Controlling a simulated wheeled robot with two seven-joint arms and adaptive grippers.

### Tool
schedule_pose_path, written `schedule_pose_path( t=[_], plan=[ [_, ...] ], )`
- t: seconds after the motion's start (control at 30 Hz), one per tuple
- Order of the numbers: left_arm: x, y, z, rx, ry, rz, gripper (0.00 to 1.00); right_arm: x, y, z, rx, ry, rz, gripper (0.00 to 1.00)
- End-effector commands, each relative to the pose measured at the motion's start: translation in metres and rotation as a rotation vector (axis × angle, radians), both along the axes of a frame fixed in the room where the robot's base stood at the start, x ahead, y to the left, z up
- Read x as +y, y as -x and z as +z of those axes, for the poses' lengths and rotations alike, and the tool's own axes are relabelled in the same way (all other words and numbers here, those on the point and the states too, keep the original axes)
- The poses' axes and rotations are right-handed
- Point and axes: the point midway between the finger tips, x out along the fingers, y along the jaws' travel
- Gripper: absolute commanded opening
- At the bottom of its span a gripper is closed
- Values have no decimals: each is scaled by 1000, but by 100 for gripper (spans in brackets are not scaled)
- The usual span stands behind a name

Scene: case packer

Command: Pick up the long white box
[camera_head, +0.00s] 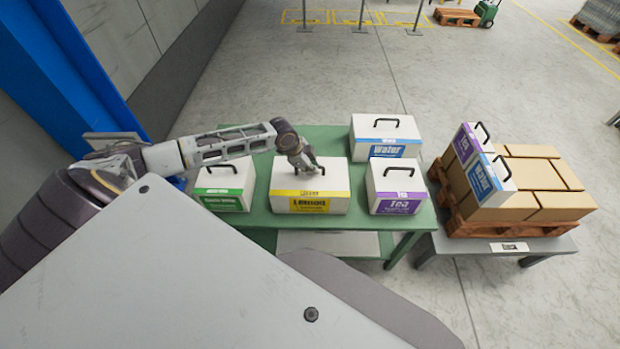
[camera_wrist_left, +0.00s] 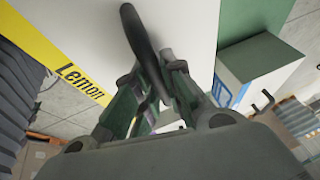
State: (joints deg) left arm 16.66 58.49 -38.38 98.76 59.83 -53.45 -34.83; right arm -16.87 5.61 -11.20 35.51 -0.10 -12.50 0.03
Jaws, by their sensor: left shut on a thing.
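The long white box with a yellow "Lemon" band (camera_head: 288,178) is at the front middle of the green table (camera_head: 336,141). My left gripper (camera_head: 307,168) is over its top, shut on the box's black handle. In the left wrist view, the fingers of the left gripper (camera_wrist_left: 155,76) close on the dark handle (camera_wrist_left: 137,32), with the white top of the Lemon box (camera_wrist_left: 85,22) beside it. I cannot tell any gap between box and table. My right gripper is not in view.
A green-banded box (camera_head: 226,178) stands left of the Lemon box, a purple Tea box (camera_head: 396,180) right, and a Water box (camera_head: 385,133) behind. Further right, a pallet (camera_head: 455,218) holds brown cartons (camera_head: 545,174) with Tea and Water boxes on top.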

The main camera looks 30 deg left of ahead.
Motion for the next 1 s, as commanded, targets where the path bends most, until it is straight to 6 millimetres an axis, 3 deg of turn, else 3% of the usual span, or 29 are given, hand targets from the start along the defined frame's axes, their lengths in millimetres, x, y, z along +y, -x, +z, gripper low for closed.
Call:
schedule_pose_path(
  t=[0.47,1.0],
  plan=[
    [0,-3,10,-6,1,0,0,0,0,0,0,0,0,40],
    [0,-3,71,-9,1,0,0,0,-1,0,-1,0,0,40]
  ],
)
